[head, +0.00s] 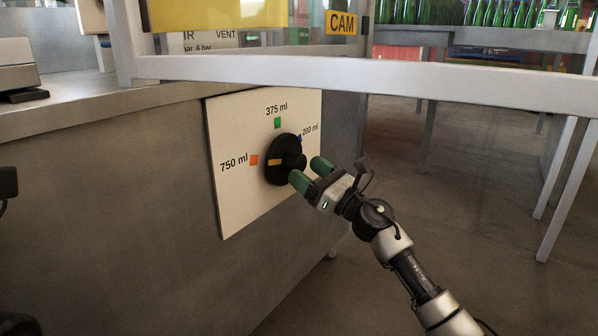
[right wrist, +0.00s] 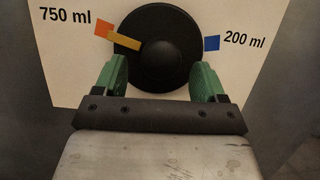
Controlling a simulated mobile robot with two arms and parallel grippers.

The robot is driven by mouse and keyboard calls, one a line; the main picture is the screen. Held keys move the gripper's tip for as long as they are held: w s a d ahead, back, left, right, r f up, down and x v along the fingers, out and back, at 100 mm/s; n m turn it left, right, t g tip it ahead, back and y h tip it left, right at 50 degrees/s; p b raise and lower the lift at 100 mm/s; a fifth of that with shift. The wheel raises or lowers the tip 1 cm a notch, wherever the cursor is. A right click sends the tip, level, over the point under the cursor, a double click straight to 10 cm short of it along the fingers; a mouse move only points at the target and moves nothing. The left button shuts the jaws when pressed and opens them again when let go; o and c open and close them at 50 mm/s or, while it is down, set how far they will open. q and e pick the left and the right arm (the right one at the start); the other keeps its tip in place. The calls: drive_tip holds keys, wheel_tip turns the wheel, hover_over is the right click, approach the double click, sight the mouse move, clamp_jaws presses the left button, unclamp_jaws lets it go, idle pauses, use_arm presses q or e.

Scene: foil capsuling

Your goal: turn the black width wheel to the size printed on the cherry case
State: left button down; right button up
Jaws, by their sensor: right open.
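The black width wheel (head: 281,161) sits on a white panel on the side of the grey machine. Its yellow pointer (head: 275,162) points left, at the orange 750 ml mark (head: 253,160). The right wrist view shows the wheel (right wrist: 158,62) with its pointer (right wrist: 124,41) toward the orange mark (right wrist: 104,28). A green mark (head: 277,123) is labelled 375 ml and a blue mark (right wrist: 212,43) 200 ml. The cherry case is not identifiable.
The white panel (head: 230,210) is fixed below a grey frame rail (head: 450,82). Green bottles (head: 490,13) stand on a table at the back right. The floor on the right is open.

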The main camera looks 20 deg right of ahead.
sight(290, 161)
drive_tip(key=shift+b+x, duration=0.3)
drive_tip(key=shift+x, duration=1.15)
drive_tip(key=shift+c, duration=0.4)
